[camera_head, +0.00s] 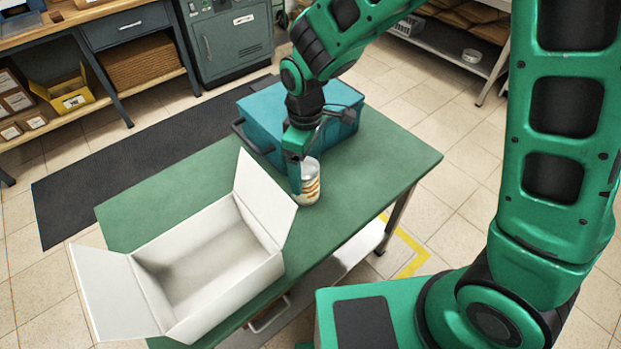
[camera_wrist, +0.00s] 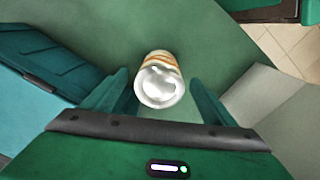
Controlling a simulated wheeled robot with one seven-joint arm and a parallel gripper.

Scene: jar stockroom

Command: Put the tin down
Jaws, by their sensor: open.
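A tin (camera_head: 311,182) with a silvery top and an orange and cream label stands upright on the green table (camera_head: 385,157), close to the teal box. In the wrist view the tin (camera_wrist: 160,82) shows its shiny lid between and a little beyond my two fingers. My gripper (camera_wrist: 160,95) is open, with a gap on each side of the tin. In the head view my gripper (camera_head: 301,172) is at the tin, with one finger along its left side. The far finger is hidden there.
A teal box (camera_head: 258,118) with dark handles stands just behind the tin. An open, empty white carton (camera_head: 208,240) with spread flaps stands to the left front, one flap near the tin. The table's right part is clear.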

